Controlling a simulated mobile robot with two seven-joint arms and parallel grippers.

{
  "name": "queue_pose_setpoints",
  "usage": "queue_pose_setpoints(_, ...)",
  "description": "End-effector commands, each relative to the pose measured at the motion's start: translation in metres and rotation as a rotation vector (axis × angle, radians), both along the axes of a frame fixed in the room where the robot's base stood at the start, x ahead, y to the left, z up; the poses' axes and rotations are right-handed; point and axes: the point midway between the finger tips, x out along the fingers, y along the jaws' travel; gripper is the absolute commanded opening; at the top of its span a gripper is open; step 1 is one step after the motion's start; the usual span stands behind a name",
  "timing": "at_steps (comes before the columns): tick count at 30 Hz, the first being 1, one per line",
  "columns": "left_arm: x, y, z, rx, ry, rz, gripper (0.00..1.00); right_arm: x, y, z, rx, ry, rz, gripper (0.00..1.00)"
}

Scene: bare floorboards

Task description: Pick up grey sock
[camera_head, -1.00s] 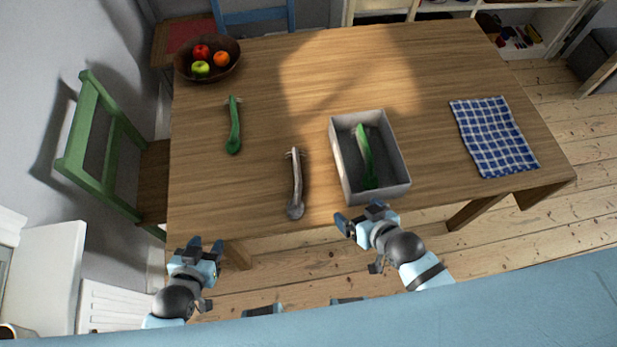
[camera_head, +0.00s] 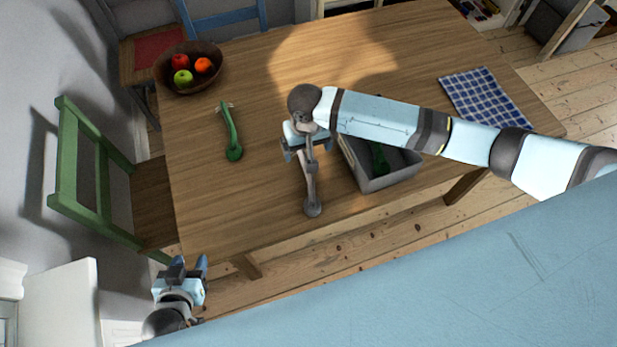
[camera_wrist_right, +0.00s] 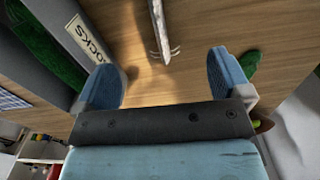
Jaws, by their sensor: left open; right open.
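The grey sock (camera_head: 311,190) lies lengthwise on the wooden table, left of the grey box. My right gripper (camera_head: 305,150) is over the sock's far end and hides part of it in the head view. In the right wrist view the sock (camera_wrist_right: 160,28) shows at the top, between and beyond the open fingertips of that gripper (camera_wrist_right: 168,80). It is open and not closed on anything. My left gripper (camera_head: 188,264) is open and empty, low at the left, off the table's front edge.
The grey box (camera_head: 395,179), labelled for socks, holds a green sock (camera_head: 380,160) and is partly behind my right arm. Another green sock (camera_head: 230,135) lies left. A fruit bowl (camera_head: 163,75) and checked cloth (camera_head: 487,98) are on the table (camera_head: 225,205). A green chair (camera_head: 68,165) stands left.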

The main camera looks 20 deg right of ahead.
Motion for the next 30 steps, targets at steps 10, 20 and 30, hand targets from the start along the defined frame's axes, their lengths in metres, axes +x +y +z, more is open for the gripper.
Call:
queue_pose_setpoints(10,0.001,0.002,0.001,0.002,0.0,0.003,0.47,0.0,0.0,-0.064,-0.001,0.001,0.001,0.96)
queue_pose_setpoints(20,0.0,0.003,0.003,0.003,0.001,0.003,0.47,-0.002,-0.004,-0.092,-0.002,0.0,0.001,0.96)
queue_pose_setpoints(30,0.0,0.003,0.005,0.005,0.001,0.003,0.47,-0.003,-0.006,-0.131,0.001,-0.002,0.002,0.96)
